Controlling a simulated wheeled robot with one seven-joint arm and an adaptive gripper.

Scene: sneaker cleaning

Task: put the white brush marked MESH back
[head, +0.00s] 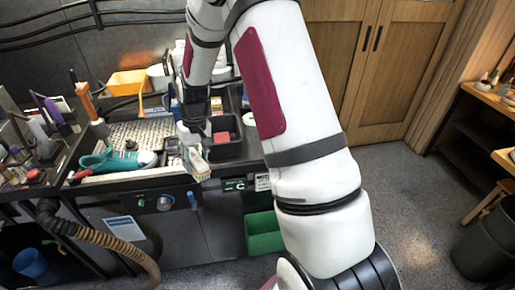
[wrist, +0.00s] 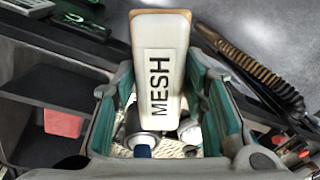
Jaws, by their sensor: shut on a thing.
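The white brush marked MESH (wrist: 158,70) is between the teal-padded fingers of my gripper (wrist: 162,98) in the wrist view, its lettered face toward the camera. My gripper is shut on it. In the head view my gripper (head: 188,134) points down at the front of the workbench, and the brush (head: 199,164) hangs below it near the bench's front edge. Its bristles cannot be made out clearly. No empty place for the brush can be told for certain.
A teal sneaker (head: 112,161) lies at the front of the basin, left of my gripper. A black tray (head: 229,151) with a red block (head: 221,137) is just right. A green bin (head: 264,240) stands below. A ribbed hose (head: 117,243) hangs in front. Open floor lies right.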

